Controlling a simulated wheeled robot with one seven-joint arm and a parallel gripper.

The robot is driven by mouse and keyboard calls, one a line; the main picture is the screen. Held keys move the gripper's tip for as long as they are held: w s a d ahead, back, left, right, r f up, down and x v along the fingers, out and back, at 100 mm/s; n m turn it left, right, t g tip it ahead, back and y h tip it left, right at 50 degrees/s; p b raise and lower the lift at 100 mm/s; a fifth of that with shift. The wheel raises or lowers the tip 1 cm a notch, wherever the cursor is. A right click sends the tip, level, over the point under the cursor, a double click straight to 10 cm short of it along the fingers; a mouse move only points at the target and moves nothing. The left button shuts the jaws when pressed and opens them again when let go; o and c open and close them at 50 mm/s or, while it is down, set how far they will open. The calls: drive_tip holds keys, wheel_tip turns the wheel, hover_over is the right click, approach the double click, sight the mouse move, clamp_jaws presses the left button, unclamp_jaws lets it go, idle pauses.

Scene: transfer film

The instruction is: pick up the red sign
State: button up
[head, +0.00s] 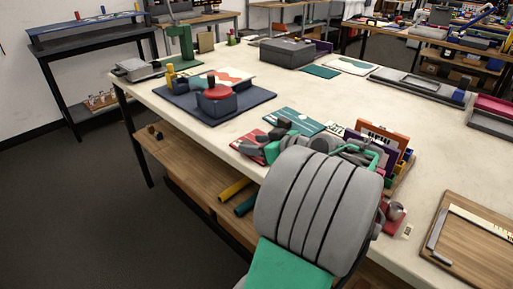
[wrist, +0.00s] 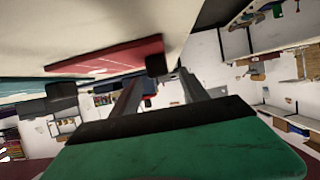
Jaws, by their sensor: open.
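The red sign (head: 250,137) lies flat at the near edge of the white table (head: 330,95), partly hidden by my gripper (head: 265,136) in the head view. In the wrist view the red sign (wrist: 105,57) is a thin red panel with pale marks, lying along the table surface. My gripper (wrist: 108,82) is open and empty, with its dark fingertips apart close to the sign's near edge. I cannot tell whether a fingertip touches it.
A teal sign (head: 293,121) lies just behind. Upright orange (head: 385,137) and purple (head: 365,147) signs stand to the right. A dark blue tray with a red round part (head: 216,92) sits to the left. A wooden board (head: 470,235) lies at the right front.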

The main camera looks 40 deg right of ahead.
sight(248, 143)
drive_tip(key=x, duration=0.4)
drive_tip(key=shift+w+f, duration=0.15)
drive_tip(key=shift+w, duration=0.15)
clamp_jaws()
idle(0.3)
